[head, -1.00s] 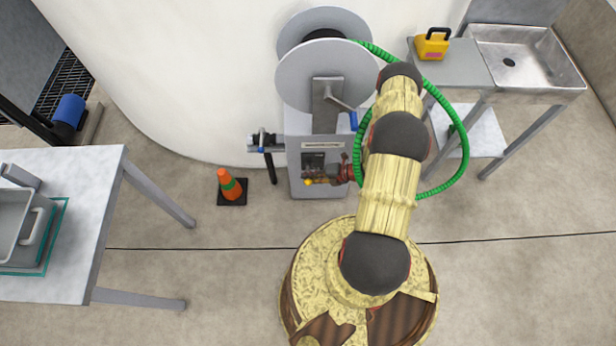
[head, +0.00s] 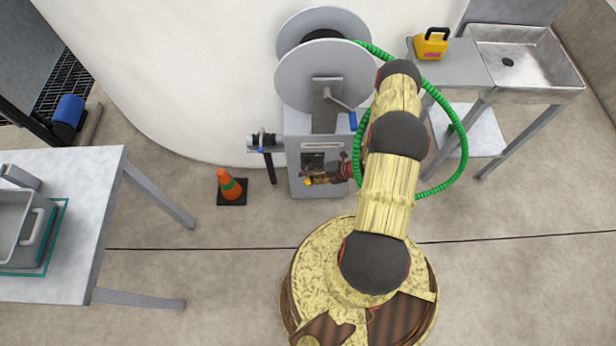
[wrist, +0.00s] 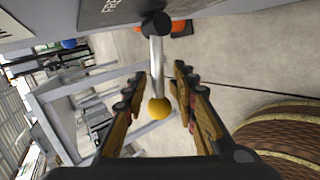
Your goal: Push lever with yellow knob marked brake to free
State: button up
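The brake lever (wrist: 156,62) is a pale metal rod on a black pivot, ending in a yellow knob (wrist: 159,107). In the head view the knob (head: 308,181) shows low on the front of the grey reel stand (head: 305,156). My gripper (wrist: 161,74) is open, with one finger on each side of the rod and knob. Gaps show between the fingers and the knob, so it is not gripped. Part of the lettering "FRE" shows on the grey panel (wrist: 92,12) beside the pivot. My gripper (head: 314,179) is small in the head view.
A hose reel (head: 302,80) with a crank tops the stand, and a green hose (head: 462,150) loops around my arm. An orange cone (head: 230,184) stands to the left. A table (head: 95,235) is at left and a sink (head: 525,60) at right.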

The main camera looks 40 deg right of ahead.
jog(key=v, duration=1.2)
jog(key=shift+d, duration=0.1)
